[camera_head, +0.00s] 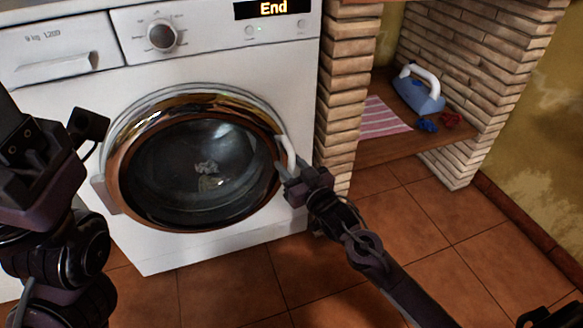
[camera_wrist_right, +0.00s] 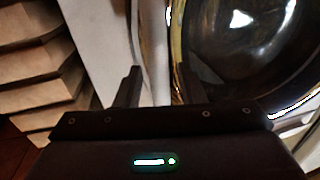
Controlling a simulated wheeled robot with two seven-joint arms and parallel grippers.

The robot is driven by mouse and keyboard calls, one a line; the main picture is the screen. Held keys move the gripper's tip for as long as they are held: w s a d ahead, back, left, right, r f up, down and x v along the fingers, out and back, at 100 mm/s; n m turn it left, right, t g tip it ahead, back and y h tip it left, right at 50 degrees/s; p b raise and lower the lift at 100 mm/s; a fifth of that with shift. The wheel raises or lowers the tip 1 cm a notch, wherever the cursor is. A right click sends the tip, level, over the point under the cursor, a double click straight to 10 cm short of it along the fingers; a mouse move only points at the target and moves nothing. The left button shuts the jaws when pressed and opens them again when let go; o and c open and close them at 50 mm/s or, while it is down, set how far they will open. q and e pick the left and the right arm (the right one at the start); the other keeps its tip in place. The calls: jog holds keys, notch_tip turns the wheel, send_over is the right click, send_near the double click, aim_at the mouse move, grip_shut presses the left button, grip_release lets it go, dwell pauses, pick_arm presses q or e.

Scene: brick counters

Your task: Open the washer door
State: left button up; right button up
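The washer (camera_head: 215,60) is white and faces me, with its round door (camera_head: 200,165) closed flush in the front. The door has a copper and chrome rim and dark glass. Its white curved handle (camera_head: 287,146) is on the right side of the rim. My right gripper (camera_head: 292,176) is at the lower part of this handle.
The washer's display (camera_head: 273,9) reads "End". A brick pillar (camera_head: 343,90) stands close to the right of the washer. Beyond it, a wooden shelf (camera_head: 385,150) holds an iron (camera_head: 418,95) and a striped cloth (camera_head: 380,118). The tiled floor (camera_head: 440,235) in front is clear.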

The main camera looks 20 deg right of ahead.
grip_shut()
